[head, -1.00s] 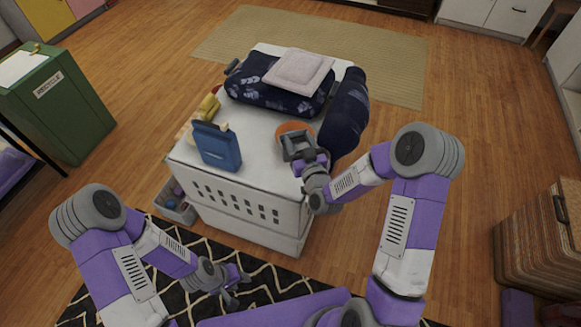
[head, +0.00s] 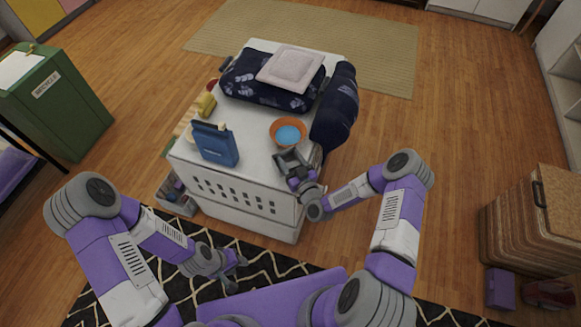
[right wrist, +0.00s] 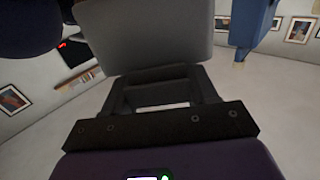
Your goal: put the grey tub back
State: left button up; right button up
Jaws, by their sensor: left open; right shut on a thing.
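The grey tub (right wrist: 150,35) fills the top middle of the right wrist view, between the dark fingers of my right gripper (right wrist: 160,92). In the head view my right gripper (head: 289,160) is over the near right part of the white table top (head: 262,165), shut on the small grey tub. The gripper hides much of the tub there, and I cannot tell whether it touches the top. My left gripper (head: 238,268) is open and empty, low over the black patterned rug (head: 300,262) in front of the white unit.
On the white top, an orange bowl with blue inside (head: 288,133) stands just beyond the right gripper. A blue carton (head: 215,145), a yellow item (head: 206,105), a dark patterned bag (head: 265,85) and a dark roll (head: 336,110) surround it. A grey bin (head: 176,203) stands on the floor.

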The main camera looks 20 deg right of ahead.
jog(key=shift+f+b, duration=0.45)
jog(key=shift+f, duration=1.35)
jog(key=shift+f, duration=0.1)
jog(key=o, duration=0.6)
jog(key=shift+f, duration=0.1)
jog(key=o, duration=0.5)
jog(key=shift+r, duration=0.2)
